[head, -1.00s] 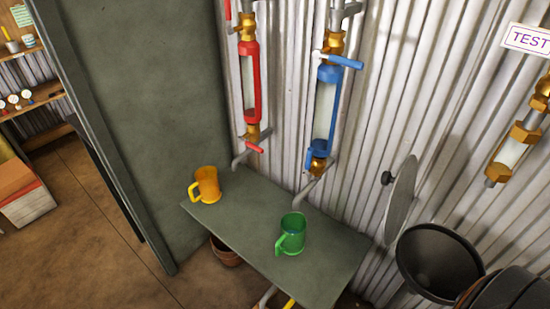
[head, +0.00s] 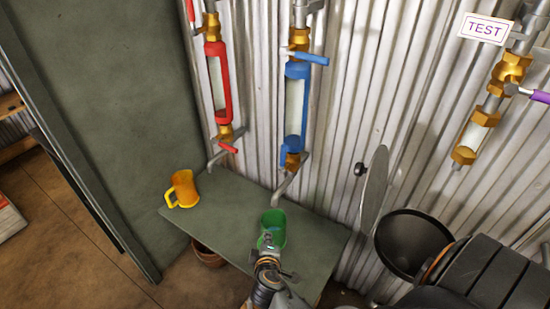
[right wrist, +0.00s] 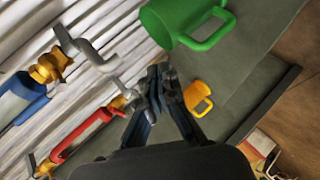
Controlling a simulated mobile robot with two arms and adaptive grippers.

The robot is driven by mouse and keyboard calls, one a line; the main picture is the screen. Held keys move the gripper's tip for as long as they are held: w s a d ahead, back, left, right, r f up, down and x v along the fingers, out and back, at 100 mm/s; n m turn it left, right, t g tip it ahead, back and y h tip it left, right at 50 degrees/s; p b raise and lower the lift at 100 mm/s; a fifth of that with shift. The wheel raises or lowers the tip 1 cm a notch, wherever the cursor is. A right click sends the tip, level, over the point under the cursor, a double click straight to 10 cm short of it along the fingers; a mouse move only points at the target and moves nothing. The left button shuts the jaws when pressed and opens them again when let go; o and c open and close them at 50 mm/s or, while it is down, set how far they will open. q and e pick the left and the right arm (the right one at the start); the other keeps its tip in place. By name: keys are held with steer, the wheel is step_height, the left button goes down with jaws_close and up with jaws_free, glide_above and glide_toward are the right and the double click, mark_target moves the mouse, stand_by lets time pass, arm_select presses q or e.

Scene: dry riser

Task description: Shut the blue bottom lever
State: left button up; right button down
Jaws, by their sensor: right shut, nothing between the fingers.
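The blue sight-glass column (head: 296,98) stands on the corrugated wall in the head view. Its blue bottom lever (head: 284,156) shows small beside the lower brass valve (head: 292,161), seeming to lie along the pipe. Its blue top lever (head: 308,57) points right, across the pipe. My right gripper (head: 268,246) is shut and empty, in front of the green mug in the head view and below the lever, apart from it. In the right wrist view its fingertips (right wrist: 164,76) are together, and the blue column (right wrist: 18,98) is at far left. My left gripper is not in view.
A green mug (head: 273,224) and a yellow mug (head: 183,188) stand on the grey shelf (head: 225,215). A red column (head: 217,80) is left of the blue one. A brass column with a purple lever (head: 540,97) and a round grey disc (head: 375,187) are to the right.

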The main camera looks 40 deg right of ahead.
mark_target(283, 156)
steer(key=w+d+r+n+t+h, duration=0.1)
steer(key=w+r+t+h, duration=0.15)
steer(key=r, duration=0.75)
steer(key=w+d+r+n+t+h, duration=0.1)
steer(key=w+r+t+h, duration=0.15)
steer(key=r, duration=0.75)
steer(key=w+d+p, duration=0.4)
steer(key=w+d, duration=0.1)
steer(key=d, duration=0.2)
steer(key=shift+d+f+g+y, duration=0.3)
steer(key=shift+d, duration=0.1)
